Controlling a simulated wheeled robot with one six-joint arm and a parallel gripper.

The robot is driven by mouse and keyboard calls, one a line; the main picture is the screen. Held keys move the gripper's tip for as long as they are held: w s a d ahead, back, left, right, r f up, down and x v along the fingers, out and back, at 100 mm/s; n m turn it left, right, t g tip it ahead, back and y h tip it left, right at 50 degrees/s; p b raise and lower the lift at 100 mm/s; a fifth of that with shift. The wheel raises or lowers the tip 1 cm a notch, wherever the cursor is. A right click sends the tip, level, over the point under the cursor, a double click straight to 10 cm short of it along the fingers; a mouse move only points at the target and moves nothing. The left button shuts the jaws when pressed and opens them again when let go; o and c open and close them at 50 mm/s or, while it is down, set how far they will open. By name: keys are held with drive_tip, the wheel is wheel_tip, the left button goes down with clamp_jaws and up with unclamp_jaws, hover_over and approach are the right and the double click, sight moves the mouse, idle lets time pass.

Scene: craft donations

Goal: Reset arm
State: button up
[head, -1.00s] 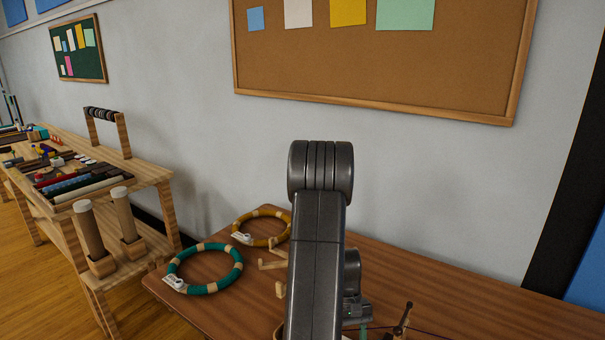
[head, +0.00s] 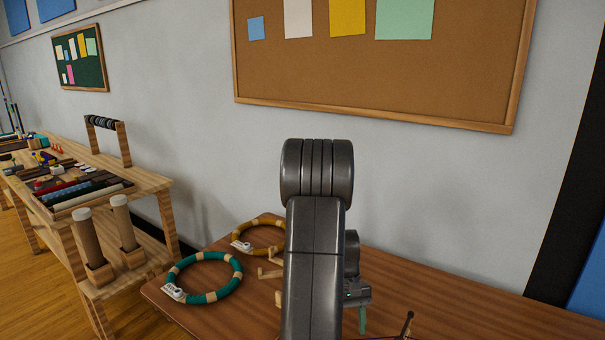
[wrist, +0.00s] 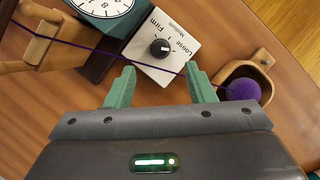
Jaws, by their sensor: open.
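My gripper (wrist: 161,88) shows in the wrist view with its two green fingers apart and nothing between them but a view of the table below. A purple thread (wrist: 110,48) crosses the view just beyond the fingertips. It runs to a purple yarn ball (wrist: 243,90) in a wooden cup (wrist: 264,72) to the right of the fingers. In the head view, my arm stands in the middle and hides part of the table; one green finger (head: 362,320) shows low beside it.
A white dial box (wrist: 182,30) marked Loose and Firm, a clock (wrist: 103,6) and a wooden frame (wrist: 40,40) lie beyond the fingers. A teal ring (head: 180,265) and a yellow ring (head: 256,223) lie on the table (head: 470,290). A wooden shelf (head: 150,182) stands left.

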drive_tip(key=x, duration=0.7)
drive_tip(key=shift+s+f, duration=0.1)
drive_tip(key=shift+s+f+n+p, duration=0.15)
drive_tip(key=shift+f+n+p, duration=0.15)
drive_tip(key=shift+p, duration=0.05)
drive_tip(key=n+h, duration=0.1)
drive_tip(key=n, duration=0.1)
drive_tip(key=n+h+p, duration=0.1)
drive_tip(key=n, duration=0.1)
drive_tip(key=shift+a+n+t, duration=0.2)
drive_tip(key=shift+n+t, duration=0.1)
drive_tip(key=shift+t, duration=0.1)
drive_tip(key=n+t, duration=0.1)
drive_tip(key=n, duration=0.2)
drive_tip(key=shift+s+n+h, duration=0.1)
drive_tip(key=shift+n+h, duration=0.2)
drive_tip(key=shift+h, duration=0.1)
drive_tip(key=n+t, duration=0.1)
drive_tip(key=n, duration=0.2)
drive_tip(key=shift+h, duration=0.3)
drive_tip(key=v, duration=0.8)
drive_tip(key=shift+s+a, duration=0.1)
